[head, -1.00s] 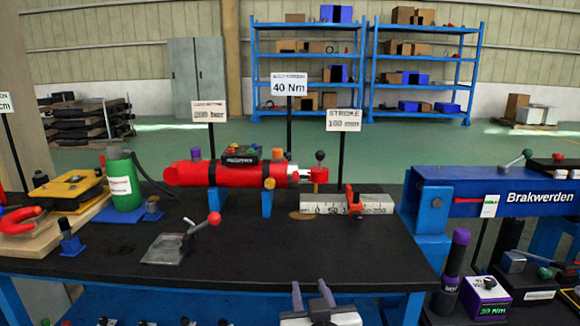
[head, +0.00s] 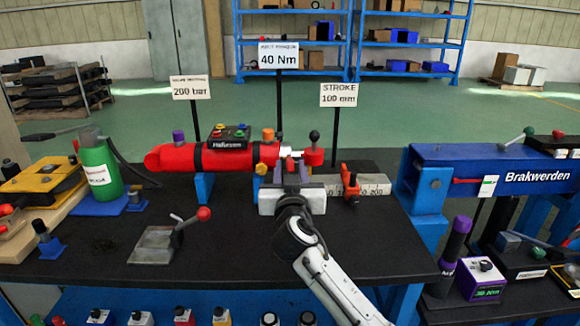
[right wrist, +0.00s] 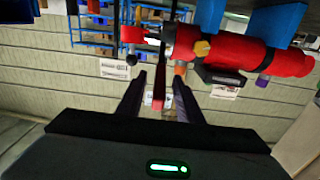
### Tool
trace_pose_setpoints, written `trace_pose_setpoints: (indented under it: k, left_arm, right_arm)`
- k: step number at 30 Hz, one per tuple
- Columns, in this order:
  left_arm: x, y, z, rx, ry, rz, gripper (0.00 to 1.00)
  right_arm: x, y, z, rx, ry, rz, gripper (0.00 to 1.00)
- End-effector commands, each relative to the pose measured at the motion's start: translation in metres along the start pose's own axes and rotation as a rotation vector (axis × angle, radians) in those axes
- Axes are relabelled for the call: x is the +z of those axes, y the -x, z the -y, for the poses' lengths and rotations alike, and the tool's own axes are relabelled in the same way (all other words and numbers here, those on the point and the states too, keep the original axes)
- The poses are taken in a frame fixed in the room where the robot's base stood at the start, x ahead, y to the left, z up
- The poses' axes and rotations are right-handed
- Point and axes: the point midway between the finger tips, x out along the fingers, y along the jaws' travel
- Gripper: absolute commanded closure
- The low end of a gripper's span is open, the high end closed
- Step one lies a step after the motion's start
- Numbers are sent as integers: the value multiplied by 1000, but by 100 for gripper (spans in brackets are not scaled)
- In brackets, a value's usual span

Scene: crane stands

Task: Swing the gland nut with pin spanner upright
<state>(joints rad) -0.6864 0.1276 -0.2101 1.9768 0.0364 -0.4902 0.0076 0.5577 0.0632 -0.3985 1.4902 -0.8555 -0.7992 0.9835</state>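The red cylinder (head: 225,157) lies level on blue supports. Its gland end (head: 288,152) on the right shows a pale part, then a red end block (head: 313,157) with a black ball knob (head: 314,136) standing up. My right gripper (head: 292,168) is in front of the gland end and covers part of it. In the right wrist view, which is upside down, the fingers (right wrist: 158,98) are spread apart. A thin dark red bar (right wrist: 162,45), perhaps the pin spanner, shows between them; I cannot tell whether they touch it. My left gripper is out of view.
A scale block (head: 370,185) with an orange clamp (head: 350,184) is right of the gripper. A grey plate with a red-knobbed lever (head: 203,214) lies front left. A green bottle (head: 100,172) stands farther left. Sign posts stand behind the cylinder.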

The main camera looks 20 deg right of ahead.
Motion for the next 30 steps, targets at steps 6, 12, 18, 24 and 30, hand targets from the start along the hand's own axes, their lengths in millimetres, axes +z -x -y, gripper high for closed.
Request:
trace_pose_setpoints:
  k: [6,12,18,24,30]
  left_arm:
    - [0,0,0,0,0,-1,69]
    - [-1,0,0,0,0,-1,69]
    - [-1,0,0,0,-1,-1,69]
    - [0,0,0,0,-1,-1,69]
    - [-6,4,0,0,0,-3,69]
  right_arm:
    - [0,-11,0,0,0,1,67]
    - [0,-11,0,0,0,1,67]
    - [0,-11,0,0,0,1,96]
    - [0,-11,0,0,0,1,100]
    - [-6,-16,-3,6,-1,18,100]
